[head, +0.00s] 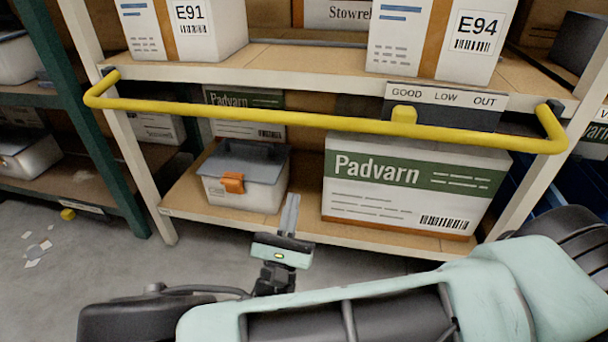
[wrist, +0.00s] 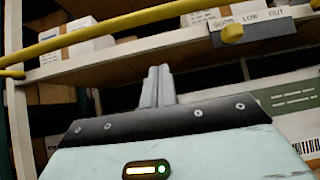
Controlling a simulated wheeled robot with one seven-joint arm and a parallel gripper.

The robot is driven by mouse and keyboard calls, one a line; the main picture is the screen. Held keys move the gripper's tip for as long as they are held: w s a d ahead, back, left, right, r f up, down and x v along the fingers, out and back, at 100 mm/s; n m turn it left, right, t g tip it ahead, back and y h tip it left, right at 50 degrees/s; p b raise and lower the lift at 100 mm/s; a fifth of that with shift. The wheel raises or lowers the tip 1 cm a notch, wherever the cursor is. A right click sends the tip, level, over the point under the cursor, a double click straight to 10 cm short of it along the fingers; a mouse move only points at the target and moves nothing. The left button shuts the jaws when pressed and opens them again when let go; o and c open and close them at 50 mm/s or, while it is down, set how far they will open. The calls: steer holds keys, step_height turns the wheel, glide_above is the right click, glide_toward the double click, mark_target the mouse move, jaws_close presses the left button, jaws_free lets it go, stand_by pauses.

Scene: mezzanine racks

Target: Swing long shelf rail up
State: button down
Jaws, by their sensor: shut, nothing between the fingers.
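The long yellow shelf rail (head: 300,120) spans the front of the rack between its two white posts, bent back at both ends. It hangs level, just below the front edge of the upper shelf. In the wrist view the rail (wrist: 130,22) crosses the top of the picture. My gripper (head: 291,205) is shut and empty. In the head view its fingers point up, below the rail and in front of the lower shelf. In the wrist view the fingers (wrist: 157,82) show below the rail, apart from it.
A GOOD/LOW/OUT label strip (head: 445,97) with a yellow slider (head: 404,115) sits behind the rail. A lidded grey bin (head: 243,190) and a Padvarn box (head: 410,190) stand on the lower shelf. White boxes E91 (head: 215,45) and E94 (head: 475,50) stand above.

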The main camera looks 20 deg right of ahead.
steer(key=w+d+r+b, duration=0.1)
steer(key=w+r, duration=0.1)
steer(key=r, duration=0.3)
steer(key=w+d+r+n+t+b, duration=0.1)
steer(key=w+d+r+b, duration=0.1)
steer(key=r, duration=0.3)
steer(key=shift+w+d+r+y, duration=0.25)
steer(key=shift+w+y, duration=0.15)
steer(key=shift+w, duration=0.45)
steer(key=shift+r, duration=0.1)
